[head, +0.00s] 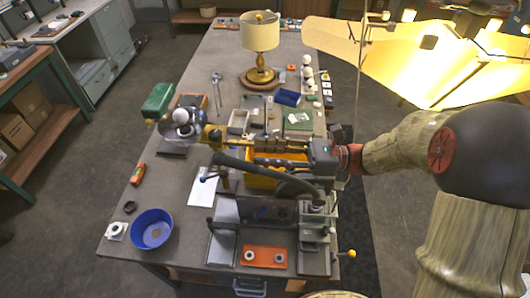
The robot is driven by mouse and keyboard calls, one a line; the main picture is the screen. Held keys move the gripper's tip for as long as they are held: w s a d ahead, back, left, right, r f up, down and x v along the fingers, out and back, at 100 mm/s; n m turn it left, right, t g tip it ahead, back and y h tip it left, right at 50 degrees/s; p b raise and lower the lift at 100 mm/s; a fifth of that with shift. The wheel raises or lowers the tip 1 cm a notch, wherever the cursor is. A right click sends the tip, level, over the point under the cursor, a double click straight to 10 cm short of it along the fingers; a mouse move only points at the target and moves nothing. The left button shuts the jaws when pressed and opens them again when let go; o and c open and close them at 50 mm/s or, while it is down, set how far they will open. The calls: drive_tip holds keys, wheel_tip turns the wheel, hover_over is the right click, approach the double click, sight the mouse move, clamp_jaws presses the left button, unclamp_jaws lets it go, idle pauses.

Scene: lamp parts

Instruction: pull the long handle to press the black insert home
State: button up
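My gripper (262,161) reaches in from the right over the middle of the bench, its fingers pointing left. The fingers are small and dark here, so I cannot tell whether they are open or shut. A long dark handle (262,172) runs from the upper left down to the right, just below the fingers in the picture. I cannot tell whether they touch it. Its right end meets a grey metal press (314,232) at the bench's near right. I cannot make out the black insert; it may be hidden in or behind the press.
A yellow bin (262,182) sits behind the handle. A blue bowl (152,229) and an orange tray (264,257) are at the near side. A large glowing shade (430,55) is at upper right.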

drive_tip(key=shift+o, duration=0.5)
drive_tip(key=shift+a+f, duration=0.1)
drive_tip(key=shift+f, duration=0.1)
drive_tip(key=d+f, duration=0.1)
drive_tip(key=d, duration=1.1)
drive_tip(key=shift+f, duration=0.15)
drive_tip(key=shift+w, duration=0.1)
